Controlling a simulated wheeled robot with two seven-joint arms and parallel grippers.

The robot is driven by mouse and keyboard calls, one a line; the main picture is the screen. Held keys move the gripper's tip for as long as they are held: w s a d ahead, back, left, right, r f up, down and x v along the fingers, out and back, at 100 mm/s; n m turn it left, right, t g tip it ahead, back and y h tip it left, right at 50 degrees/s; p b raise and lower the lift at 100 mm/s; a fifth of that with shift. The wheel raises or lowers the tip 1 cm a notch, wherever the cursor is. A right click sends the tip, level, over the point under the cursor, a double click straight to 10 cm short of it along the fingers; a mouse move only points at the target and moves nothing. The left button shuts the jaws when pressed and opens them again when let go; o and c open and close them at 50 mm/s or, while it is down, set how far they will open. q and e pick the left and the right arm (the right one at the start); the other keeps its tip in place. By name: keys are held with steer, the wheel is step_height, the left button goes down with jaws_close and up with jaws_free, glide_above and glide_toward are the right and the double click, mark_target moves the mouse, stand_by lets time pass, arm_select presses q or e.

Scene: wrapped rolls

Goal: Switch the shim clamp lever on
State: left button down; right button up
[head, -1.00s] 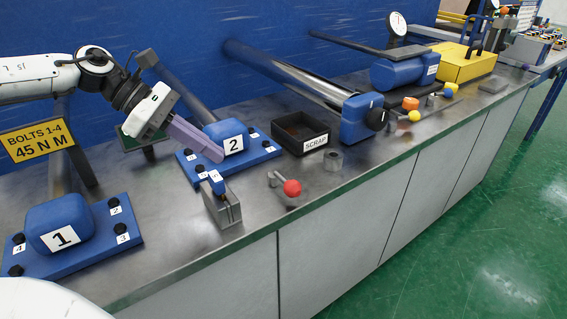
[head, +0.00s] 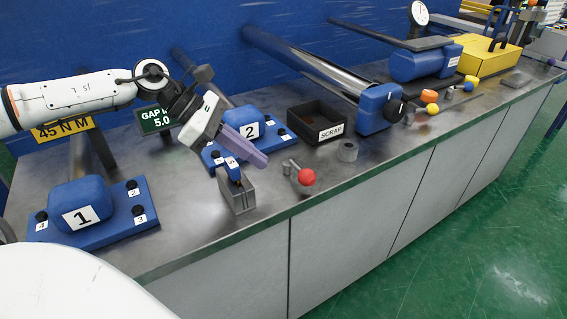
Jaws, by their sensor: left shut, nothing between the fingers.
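A small lever with a red ball knob (head: 306,177) stands near the front edge of the bench; its grey arm slants up and left from the knob. I take it to be the shim clamp lever. My left gripper (head: 262,160) has purple fingers, shut and empty. In the picture its tips lie above the block and left of the red knob, apart from the knob. My right gripper is not in view.
Blue block 2 (head: 243,118) stands behind my left fingers, and blue block 1 (head: 80,202) is at the left. More coloured knobs are farther right.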

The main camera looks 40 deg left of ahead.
arm_select(q)
steer(key=shift+w+d+f+p, duration=0.4)
steer(key=shift+w+d, duration=0.2)
steer(key=shift+d, duration=0.25)
steer(key=shift+w+d+f+p, duration=0.25)
steer(key=shift+w+d+f, duration=0.25)
steer(key=shift+d, duration=0.3)
steer(key=shift+w+d+f+p, duration=0.35)
steer(key=shift+w+d, duration=0.3)
steer(key=shift+d, duration=0.2)
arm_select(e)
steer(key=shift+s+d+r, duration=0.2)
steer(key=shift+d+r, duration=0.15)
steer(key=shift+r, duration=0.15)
arm_select(q)
steer(key=shift+w+d, duration=0.1)
steer(key=shift+d, duration=0.1)
